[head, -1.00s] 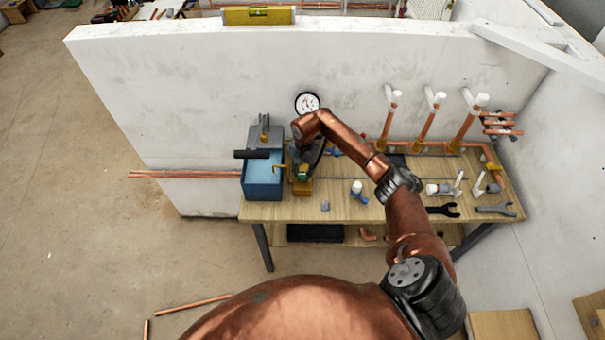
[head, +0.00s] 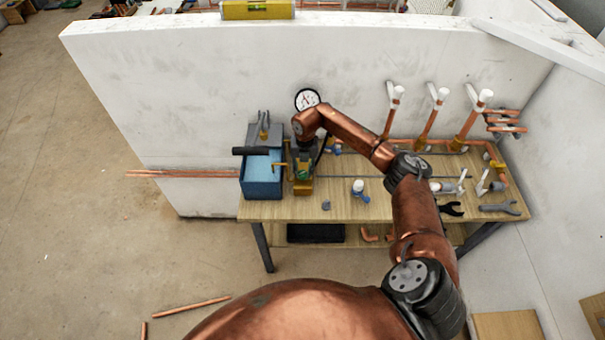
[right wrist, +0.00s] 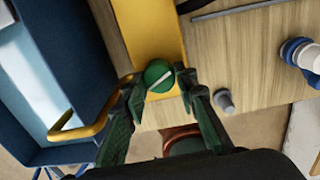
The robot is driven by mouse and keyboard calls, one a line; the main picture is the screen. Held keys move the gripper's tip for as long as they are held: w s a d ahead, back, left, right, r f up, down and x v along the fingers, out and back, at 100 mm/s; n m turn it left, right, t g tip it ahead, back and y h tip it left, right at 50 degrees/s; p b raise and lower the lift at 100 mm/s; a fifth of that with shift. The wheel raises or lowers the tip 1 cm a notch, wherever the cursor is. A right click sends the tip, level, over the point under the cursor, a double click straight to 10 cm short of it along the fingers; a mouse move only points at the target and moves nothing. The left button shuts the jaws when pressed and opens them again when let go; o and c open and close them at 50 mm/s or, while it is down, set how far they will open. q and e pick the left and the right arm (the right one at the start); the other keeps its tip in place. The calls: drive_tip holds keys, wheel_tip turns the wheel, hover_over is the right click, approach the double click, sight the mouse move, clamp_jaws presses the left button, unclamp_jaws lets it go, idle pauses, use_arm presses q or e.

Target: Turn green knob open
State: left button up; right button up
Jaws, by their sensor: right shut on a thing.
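The green knob (right wrist: 159,75), round with a pale bar across its face, sits at the end of a yellow body (right wrist: 150,30) in the right wrist view. The pale bar lies diagonally. My right gripper (right wrist: 161,82) is shut on the knob, with one dark finger on each side of it. In the head view the knob (head: 303,175) is a small green spot on the yellow block (head: 303,188), partly hidden by my right gripper (head: 303,168) above it. My left gripper is out of view.
A blue tank (head: 262,188) stands just left, with a brass spout (right wrist: 80,132) near my finger. A gauge (head: 307,99) is on the white wall behind. A blue-and-white valve (head: 359,190) and a small grey fitting (head: 326,205) lie to the right.

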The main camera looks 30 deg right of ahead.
drive_tip(key=n+b, duration=0.3)
drive_tip(key=n, duration=0.3)
drive_tip(key=shift+d+f, duration=0.15)
drive_tip(key=n+b, duration=0.1)
drive_tip(key=n, duration=0.2)
drive_tip(key=shift+n+b, duration=0.9)
drive_tip(key=shift+n, duration=0.8)
drive_tip(key=o, duration=1.2)
drive_tip(key=shift+c, duration=0.2)
